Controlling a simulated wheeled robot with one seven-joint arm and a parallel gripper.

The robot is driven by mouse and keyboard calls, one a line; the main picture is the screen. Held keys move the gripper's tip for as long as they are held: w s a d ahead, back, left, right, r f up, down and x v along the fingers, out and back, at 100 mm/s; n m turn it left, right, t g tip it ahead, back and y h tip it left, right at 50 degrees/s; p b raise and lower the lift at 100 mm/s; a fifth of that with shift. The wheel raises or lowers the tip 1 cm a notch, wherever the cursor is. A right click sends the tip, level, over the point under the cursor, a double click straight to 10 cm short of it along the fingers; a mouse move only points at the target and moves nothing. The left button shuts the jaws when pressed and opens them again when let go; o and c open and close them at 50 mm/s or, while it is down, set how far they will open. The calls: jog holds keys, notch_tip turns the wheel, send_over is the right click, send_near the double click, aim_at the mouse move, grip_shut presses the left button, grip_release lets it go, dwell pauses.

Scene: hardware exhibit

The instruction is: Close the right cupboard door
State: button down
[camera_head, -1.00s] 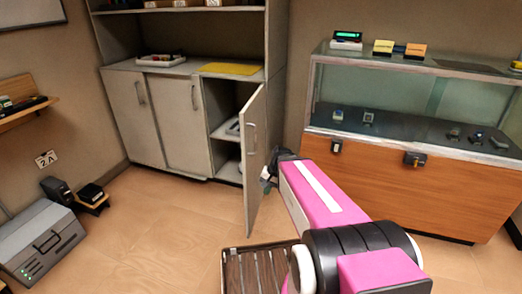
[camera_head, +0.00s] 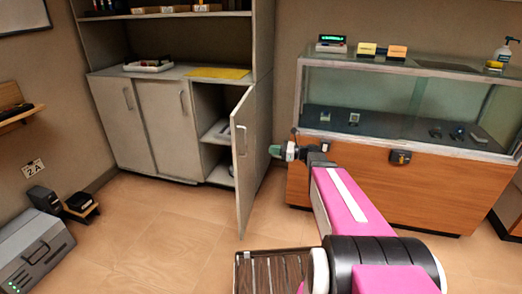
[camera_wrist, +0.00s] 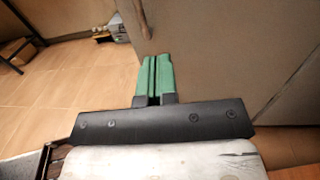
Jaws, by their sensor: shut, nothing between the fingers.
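The right cupboard door (camera_head: 255,150) stands partly open, hinged at the cupboard's right side, with its free edge out in the room. Its upright handle (camera_head: 241,140) is near the free edge. My gripper (camera_head: 275,151), with green fingertips, is just right of the door, at about handle height. In the wrist view my gripper (camera_wrist: 154,78) has its two fingers together, with nothing between them. The door's face (camera_wrist: 225,55) fills much of that view ahead of the fingers, with the handle (camera_wrist: 144,18) at upper left. I cannot tell whether the fingertips touch the door.
The cupboard's left door (camera_head: 122,120) and middle door (camera_head: 170,125) are shut. A glass display case with a wooden front (camera_head: 440,185) stands right of my arm. A grey box (camera_head: 35,250) sits at lower left. Floor (camera_head: 165,225) before the cupboard is clear.

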aim_at(240, 147)
jog(key=x, duration=1.3)
jog(key=shift+s, duration=0.1)
jog(key=shift+a, duration=0.25)
jog(key=shift+a, duration=0.1)
